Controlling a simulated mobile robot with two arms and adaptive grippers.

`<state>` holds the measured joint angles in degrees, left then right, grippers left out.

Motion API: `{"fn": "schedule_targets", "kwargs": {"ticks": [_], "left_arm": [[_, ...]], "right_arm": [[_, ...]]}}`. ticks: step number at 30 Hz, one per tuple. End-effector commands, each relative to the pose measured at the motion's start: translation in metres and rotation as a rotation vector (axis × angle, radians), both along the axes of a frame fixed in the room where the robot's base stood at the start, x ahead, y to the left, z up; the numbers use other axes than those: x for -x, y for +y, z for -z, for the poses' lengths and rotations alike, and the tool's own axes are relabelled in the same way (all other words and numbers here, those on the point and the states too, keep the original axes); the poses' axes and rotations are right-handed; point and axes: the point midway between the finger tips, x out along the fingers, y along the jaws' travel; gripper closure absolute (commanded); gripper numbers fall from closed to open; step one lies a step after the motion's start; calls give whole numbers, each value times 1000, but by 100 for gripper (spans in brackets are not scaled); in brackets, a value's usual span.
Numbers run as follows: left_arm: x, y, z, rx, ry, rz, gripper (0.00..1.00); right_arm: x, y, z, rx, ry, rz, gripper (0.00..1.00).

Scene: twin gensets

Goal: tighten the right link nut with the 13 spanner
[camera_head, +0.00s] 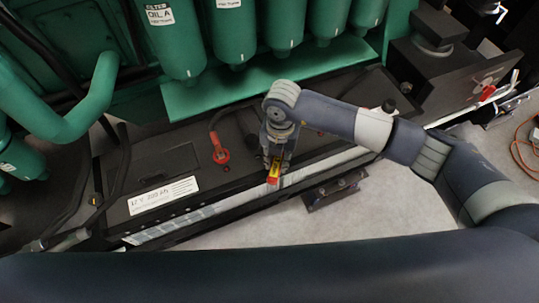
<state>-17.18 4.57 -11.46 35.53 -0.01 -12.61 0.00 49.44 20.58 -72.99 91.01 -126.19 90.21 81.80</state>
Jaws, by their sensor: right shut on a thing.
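My right gripper (276,158) points down over the front part of the black battery box (160,172). It is shut on a small yellow and red piece (273,174), which looks like the grip of the 13 spanner. The spanner's jaw end cannot be made out. A red terminal clamp (221,156) with a dark cable sits on the box, left of the gripper and apart from it. A bit of red shows right behind my right arm. I cannot make out the right link nut; the gripper and arm cover that area. My left gripper is not in view.
Green filter canisters (173,45) hang in a row behind the battery box, close to the arm. A light rail (225,205) runs along its front edge. A dark bracket (333,188) stands on the pale floor in front. An orange cable (524,150) lies far right.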

Motion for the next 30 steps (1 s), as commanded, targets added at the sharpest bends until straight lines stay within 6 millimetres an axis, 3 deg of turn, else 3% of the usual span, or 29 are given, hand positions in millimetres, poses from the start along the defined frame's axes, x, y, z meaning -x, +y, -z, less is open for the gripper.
{"fn": "schedule_targets", "kwargs": {"ticks": [18, 30], "left_arm": [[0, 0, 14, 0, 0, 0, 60], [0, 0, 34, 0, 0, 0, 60]], "right_arm": [[7, -46, 1, 0, 0, -352, 100], [1, -79, 1, -2, -1, -610, 100]]}}
